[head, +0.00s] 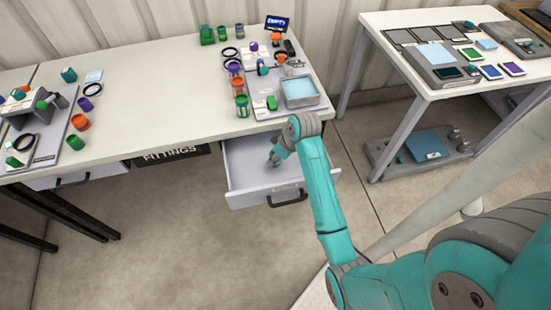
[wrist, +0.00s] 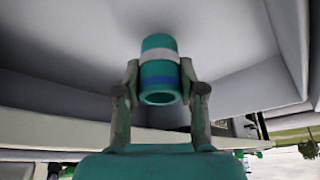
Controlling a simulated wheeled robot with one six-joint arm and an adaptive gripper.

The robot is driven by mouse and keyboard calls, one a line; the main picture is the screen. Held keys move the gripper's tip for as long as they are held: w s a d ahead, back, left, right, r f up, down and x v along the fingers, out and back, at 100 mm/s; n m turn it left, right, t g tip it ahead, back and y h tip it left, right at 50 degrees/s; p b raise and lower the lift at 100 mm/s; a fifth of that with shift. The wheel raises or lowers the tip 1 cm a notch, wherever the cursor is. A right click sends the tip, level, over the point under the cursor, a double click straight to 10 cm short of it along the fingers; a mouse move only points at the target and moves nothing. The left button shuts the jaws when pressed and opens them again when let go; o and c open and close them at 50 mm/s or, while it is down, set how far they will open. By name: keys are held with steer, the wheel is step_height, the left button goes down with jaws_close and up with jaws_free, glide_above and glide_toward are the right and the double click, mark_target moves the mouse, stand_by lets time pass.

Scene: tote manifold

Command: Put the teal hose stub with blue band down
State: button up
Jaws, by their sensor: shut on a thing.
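In the wrist view, the teal hose stub (wrist: 159,52) with a white band and a blue band (wrist: 159,81) sits between the two fingers of my gripper (wrist: 159,88). The fingers are shut on it from both sides, and its open end faces the camera. In the head view, my gripper (head: 275,158) is inside the open drawer (head: 240,186) under the table. The stub is too small there to make out. I cannot tell whether it touches the drawer floor.
The drawer has a dark handle (head: 287,199) at its front. Above it, the white table (head: 165,82) carries a grey tray (head: 300,91), several coloured cylinders and a fixture at the left. A second table (head: 452,25) with flat devices stands at the right. The drawer's left part looks empty.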

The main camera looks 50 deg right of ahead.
steer(key=shift+f, duration=1.1)
steer(key=shift+f, duration=0.1)
steer(key=o, duration=1.1)
steer(key=v, duration=1.2)
steer(key=shift+w, duration=0.1)
